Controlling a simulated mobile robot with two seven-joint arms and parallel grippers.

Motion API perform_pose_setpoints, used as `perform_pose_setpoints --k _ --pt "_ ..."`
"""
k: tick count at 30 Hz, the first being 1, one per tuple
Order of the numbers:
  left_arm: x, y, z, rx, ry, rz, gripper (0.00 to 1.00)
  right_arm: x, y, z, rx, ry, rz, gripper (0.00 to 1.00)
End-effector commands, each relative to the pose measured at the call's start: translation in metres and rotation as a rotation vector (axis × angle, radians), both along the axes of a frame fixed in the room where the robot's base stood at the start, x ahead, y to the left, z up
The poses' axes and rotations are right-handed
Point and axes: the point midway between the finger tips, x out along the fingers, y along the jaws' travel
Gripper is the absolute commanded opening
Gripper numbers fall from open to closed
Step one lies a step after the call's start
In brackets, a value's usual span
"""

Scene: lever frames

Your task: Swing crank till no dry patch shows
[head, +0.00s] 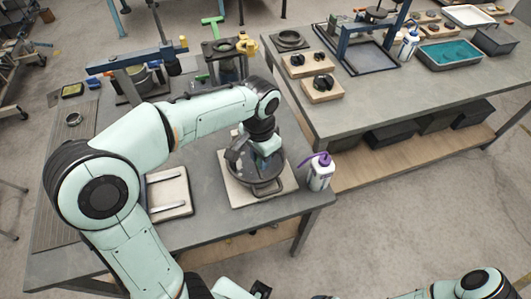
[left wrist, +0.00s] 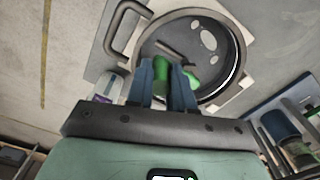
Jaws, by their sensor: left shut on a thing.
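A round dark pan (head: 270,181) with loop handles sits on a pale board (head: 236,192) near the bench's right end. In the left wrist view the pan (left wrist: 238,62) has a grey floor with light oval marks; I cannot tell whether these are dry patches. The crank shows as a dark bar (left wrist: 178,50) with a green grip (left wrist: 162,74) inside the pan. My left gripper (left wrist: 168,86) has its blue fingers closed around the green grip. In the head view the left gripper (head: 264,146) is over the pan and hides much of its inside. My right gripper is not in view.
A white bottle (head: 319,174) with a purple spout stands close right of the pan. A shallow pale tray (head: 168,192) lies to the left. Clamps and a blue-barred stand (head: 130,62) crowd the bench's back. A second bench (head: 375,102) stands behind, across a gap.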

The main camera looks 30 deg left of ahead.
Motion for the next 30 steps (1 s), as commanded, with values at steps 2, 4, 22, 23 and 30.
perform_pose_setpoints --k 2,4,22,23,30 --pt "-0.004 0.003 0.000 0.000 0.001 -0.072 0.00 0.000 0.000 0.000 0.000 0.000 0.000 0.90" --pt "-0.006 0.006 0.000 0.001 0.002 -0.138 0.00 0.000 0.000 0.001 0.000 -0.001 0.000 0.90" --pt "-0.017 0.033 0.000 0.001 0.001 -0.706 0.00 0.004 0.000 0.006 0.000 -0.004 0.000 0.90" --pt "-0.017 0.035 0.000 0.001 0.001 -0.735 0.00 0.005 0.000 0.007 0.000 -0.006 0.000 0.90" --pt "-0.017 0.046 0.000 0.000 0.002 -0.955 0.00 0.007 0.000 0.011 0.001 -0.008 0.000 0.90"
